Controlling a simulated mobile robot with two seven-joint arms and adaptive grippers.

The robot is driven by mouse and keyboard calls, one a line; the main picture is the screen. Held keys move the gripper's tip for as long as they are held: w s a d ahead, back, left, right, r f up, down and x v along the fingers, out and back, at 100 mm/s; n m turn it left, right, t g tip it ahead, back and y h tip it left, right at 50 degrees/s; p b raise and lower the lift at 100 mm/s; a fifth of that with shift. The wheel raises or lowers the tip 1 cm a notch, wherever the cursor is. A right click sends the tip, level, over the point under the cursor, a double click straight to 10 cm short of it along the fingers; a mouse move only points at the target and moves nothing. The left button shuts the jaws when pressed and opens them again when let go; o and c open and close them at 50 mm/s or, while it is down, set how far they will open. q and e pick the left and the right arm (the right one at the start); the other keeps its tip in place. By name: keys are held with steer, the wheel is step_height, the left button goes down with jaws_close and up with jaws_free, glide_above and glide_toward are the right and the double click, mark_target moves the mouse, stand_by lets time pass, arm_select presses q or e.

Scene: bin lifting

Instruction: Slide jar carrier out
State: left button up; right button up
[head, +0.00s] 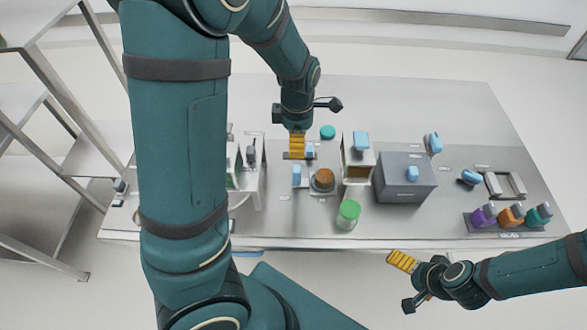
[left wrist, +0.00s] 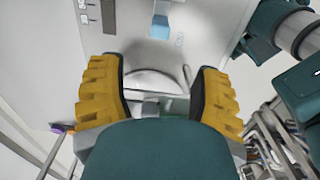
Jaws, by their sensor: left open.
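I cannot tell for sure which thing is the jar carrier. A clear jar with a green lid (head: 347,216) stands near the table's front edge, in front of an open-fronted pale box (head: 358,175). A low grey holder with a brown round top (head: 323,180) sits left of that box. My left gripper (head: 297,148) points down over the table behind a small light blue block (head: 297,174). In the left wrist view its yellow fingers (left wrist: 158,95) are apart, with a pale curved rim beyond them. My right gripper (head: 408,282) hangs off the table's front edge; its opening is unclear.
A grey box (head: 405,180) with a light blue handle stands right of the pale box. A rack with purple, orange and teal items (head: 510,218) sits at the right end. A teal disc (head: 328,132) lies behind. The table's back (head: 420,105) is clear. Shelving (head: 50,150) stands left.

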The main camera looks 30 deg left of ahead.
mark_target(296, 168)
arm_select(q)
step_height(296, 168, down, 13)
steer(key=b, duration=0.2)
steer(key=shift+b, duration=0.4)
steer(key=shift+r, duration=0.1)
jaws_close()
